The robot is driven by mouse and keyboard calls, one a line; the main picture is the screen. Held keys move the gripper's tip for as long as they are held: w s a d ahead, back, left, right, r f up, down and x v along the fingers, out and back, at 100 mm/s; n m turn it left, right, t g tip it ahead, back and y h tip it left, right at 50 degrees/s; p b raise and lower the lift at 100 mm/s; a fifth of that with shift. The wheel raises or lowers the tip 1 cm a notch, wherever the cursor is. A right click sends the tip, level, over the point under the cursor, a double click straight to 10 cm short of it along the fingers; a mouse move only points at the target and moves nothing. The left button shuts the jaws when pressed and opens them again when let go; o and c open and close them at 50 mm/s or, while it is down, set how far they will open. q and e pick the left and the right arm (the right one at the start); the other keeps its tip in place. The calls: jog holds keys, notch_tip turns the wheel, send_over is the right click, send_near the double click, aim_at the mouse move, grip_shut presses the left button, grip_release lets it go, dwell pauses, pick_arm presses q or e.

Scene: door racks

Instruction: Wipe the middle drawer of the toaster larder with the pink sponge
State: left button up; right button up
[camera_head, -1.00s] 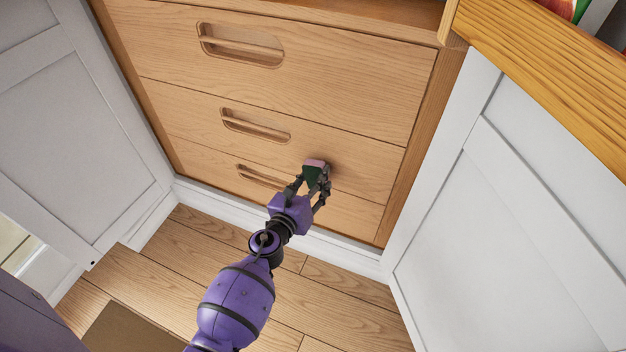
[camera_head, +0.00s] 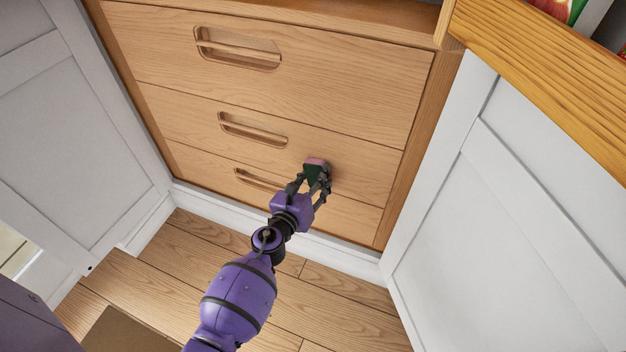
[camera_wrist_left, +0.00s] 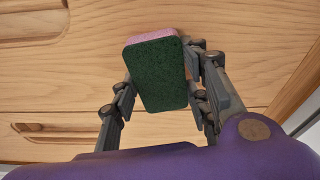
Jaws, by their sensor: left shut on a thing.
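The larder's middle drawer (camera_head: 265,133) is a shut wooden front with a recessed handle, between a larger upper drawer (camera_head: 330,85) and a lower drawer (camera_head: 230,180). My left gripper (camera_head: 317,178) is shut on the pink sponge (camera_head: 315,170), in front of the lower right part of the middle drawer. In the left wrist view the sponge (camera_wrist_left: 158,75) shows a dark green scouring face and a pink far side turned to the wood. It is at or very close to the drawer front; I cannot tell if it touches. My right gripper is not in view.
White panelled doors stand open at the left (camera_head: 75,130) and right (camera_head: 500,220). A thick wooden edge (camera_head: 550,75) juts in at upper right. The plank floor (camera_head: 330,300) is clear in front of the drawers.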

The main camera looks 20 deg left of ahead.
aim_at(332, 174)
pick_arm(q)
jog(key=shift+d, duration=2)
jog(key=shift+a+r, duration=0.1)
jog(key=shift+w+a, duration=0.1)
jog(key=shift+a, duration=2)
jog(key=shift+d, duration=0.1)
jog(key=shift+s, duration=2.55)
jog(key=shift+s+b, duration=0.3)
jog(key=shift+s, duration=0.2)
